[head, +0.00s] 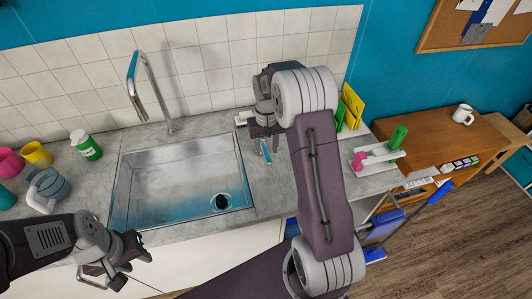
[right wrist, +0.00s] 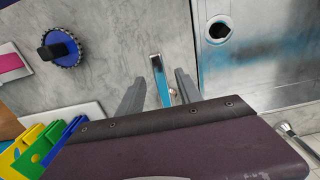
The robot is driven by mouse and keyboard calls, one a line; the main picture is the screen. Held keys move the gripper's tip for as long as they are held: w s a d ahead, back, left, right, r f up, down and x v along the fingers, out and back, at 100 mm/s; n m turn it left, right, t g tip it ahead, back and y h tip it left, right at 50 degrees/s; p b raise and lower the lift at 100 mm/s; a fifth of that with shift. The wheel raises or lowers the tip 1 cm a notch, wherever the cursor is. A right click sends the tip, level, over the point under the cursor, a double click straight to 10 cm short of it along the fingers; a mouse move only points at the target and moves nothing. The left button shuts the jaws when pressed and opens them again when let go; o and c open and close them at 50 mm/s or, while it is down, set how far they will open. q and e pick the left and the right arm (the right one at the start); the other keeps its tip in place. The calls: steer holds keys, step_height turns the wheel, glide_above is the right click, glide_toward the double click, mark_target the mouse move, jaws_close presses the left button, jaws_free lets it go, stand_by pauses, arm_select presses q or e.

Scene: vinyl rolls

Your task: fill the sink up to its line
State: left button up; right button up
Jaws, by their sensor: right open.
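The steel sink (head: 165,170) is set in the grey counter, with a dark round drain (head: 222,202) near its front right; I cannot tell whether the drain is plugged. Blue tint shows on its floor, and no clear water surface is visible. The curved chrome faucet (head: 150,90) stands behind it. My right gripper (head: 265,130) is open above a slim lever with a blue strip (head: 265,152), right of the sink. In the right wrist view that lever (right wrist: 160,80) lies between the spread fingers, with no clear contact. My left gripper (head: 132,265) is open and empty at the front edge.
A blue disc with a black knob (right wrist: 62,50) lies on the counter in the right wrist view. A green bottle (head: 86,145), a yellow cup (head: 36,154) and a jug (head: 45,188) stand left. My right arm hides part of the counter.

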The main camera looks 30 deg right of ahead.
mark_target(267, 156)
step_height(267, 156, down, 3)
steer(key=shift+w+r, duration=0.1)
steer(key=shift+r, duration=0.1)
steer(key=shift+d+f, duration=0.15)
steer(key=shift+f, duration=0.1)
jaws_close()
stand_by(1.1)
